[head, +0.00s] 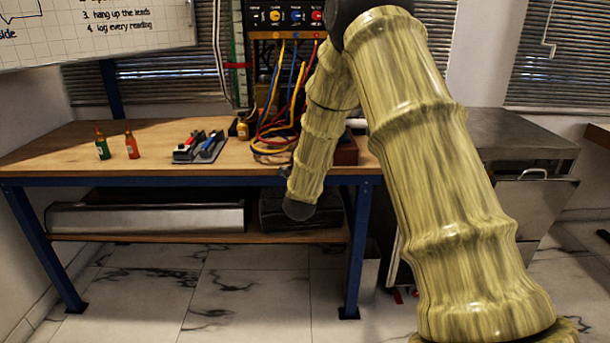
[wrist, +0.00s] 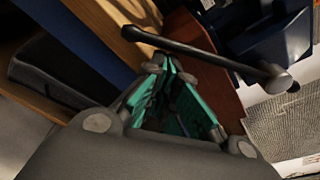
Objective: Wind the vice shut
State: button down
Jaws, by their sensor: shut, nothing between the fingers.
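The vice handle, a dark bar (wrist: 207,53) with rounded knobs at its ends, slants across the wrist view. A dark blue body (wrist: 272,38), which looks like part of the vice, shows at upper right behind it. My gripper (wrist: 167,64) has green finger linkages that converge; it is shut and empty. Its fingertips are close to the bar, near its left half; I cannot tell whether they touch it. In the head view my arm covers this area, and neither gripper nor vice can be made out.
A reddish-brown block (wrist: 215,55) sits behind the bar. A grey metal cabinet (head: 525,140) stands right of the bench.

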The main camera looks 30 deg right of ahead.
jog(key=shift+w+a+r+m+b, duration=0.2)
jog(key=shift+a+r+m+b, duration=0.1)
jog(key=shift+r+m+b, duration=0.1)
dwell(0.5)
jog(key=w+a+r+m+t+y+b, duration=0.1)
jog(key=w+a+r+m+y+b, duration=0.1)
jog(key=r+m+b, duration=0.7)
jog(key=shift+a+r+b, duration=0.5)
jog(key=shift+a+r, duration=0.1)
jog(key=shift+r, duration=0.5)
dwell(0.5)
